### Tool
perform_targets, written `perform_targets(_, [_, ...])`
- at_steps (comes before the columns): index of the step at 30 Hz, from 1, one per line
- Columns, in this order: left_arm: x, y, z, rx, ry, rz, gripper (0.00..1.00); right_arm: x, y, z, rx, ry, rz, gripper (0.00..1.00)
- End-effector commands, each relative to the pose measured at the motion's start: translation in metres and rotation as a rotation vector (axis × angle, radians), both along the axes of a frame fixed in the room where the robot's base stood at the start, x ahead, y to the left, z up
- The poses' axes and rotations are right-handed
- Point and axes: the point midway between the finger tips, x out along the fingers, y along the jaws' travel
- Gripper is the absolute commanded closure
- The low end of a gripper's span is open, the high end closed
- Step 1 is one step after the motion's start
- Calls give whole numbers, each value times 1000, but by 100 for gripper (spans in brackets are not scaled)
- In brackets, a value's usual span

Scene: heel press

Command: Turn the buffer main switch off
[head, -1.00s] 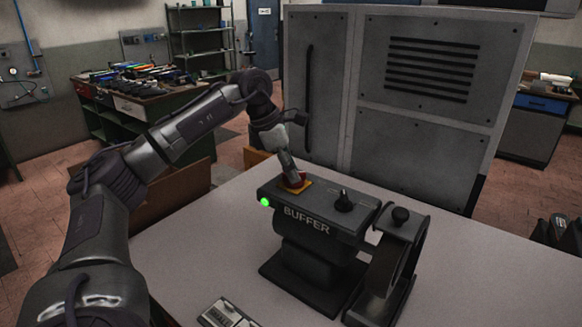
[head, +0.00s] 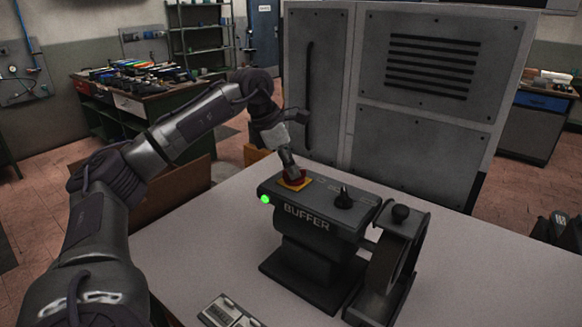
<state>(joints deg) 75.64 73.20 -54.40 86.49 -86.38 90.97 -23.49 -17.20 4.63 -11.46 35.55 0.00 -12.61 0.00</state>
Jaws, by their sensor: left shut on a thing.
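The dark grey buffer (head: 318,235) stands on the pale table, its name in white letters on the front. On the left of its sloped top is a red rotary switch (head: 294,180) on a yellow plate (head: 305,186). My left gripper (head: 293,176) reaches down to it from the upper left, with its fingers shut on the red switch. The fingers partly hide the switch, so its exact angle cannot be read. A green lamp (head: 265,199) on the left edge is lit. My right gripper is not in view.
A black knob (head: 343,199) sits right of the switch on the same top. A tall grey cabinet (head: 400,130) stands close behind the table. The table's right side is clear.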

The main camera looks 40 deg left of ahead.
Motion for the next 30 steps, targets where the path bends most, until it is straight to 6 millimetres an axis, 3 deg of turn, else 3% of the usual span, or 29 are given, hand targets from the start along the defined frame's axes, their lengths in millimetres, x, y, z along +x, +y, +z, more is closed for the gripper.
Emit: perform_targets(30, [-1, -5, 1, -1, -4, 691, 100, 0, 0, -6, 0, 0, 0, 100])
